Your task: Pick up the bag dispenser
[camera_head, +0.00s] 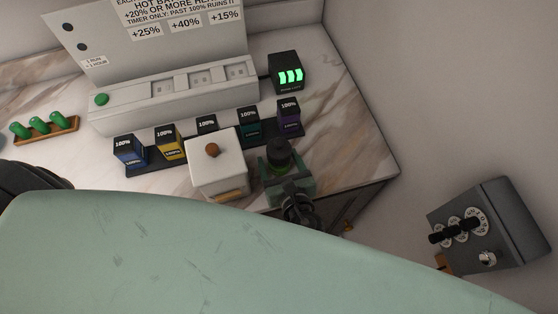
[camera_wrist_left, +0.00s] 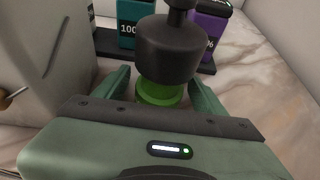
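A dark grey cylinder with a bright green lower part (camera_head: 279,152) stands on the marble counter near its front right edge. It also shows in the left wrist view (camera_wrist_left: 168,50). It may be the bag dispenser, but no label shows on it. My left gripper (camera_head: 284,172) is at this cylinder. In the left wrist view its two green fingers (camera_wrist_left: 163,90) lie on either side of the green part, with what looks like a small gap. Nothing shows the cylinder lifted. My right gripper is not in view.
A white box with a brown knob (camera_head: 215,165) stands close left of the left gripper. Behind is a dark rack (camera_head: 148,167) of coloured boxes, a white panel machine (camera_head: 130,95) and a black display (camera_head: 288,71). A grey dial box (camera_head: 515,225) is at right.

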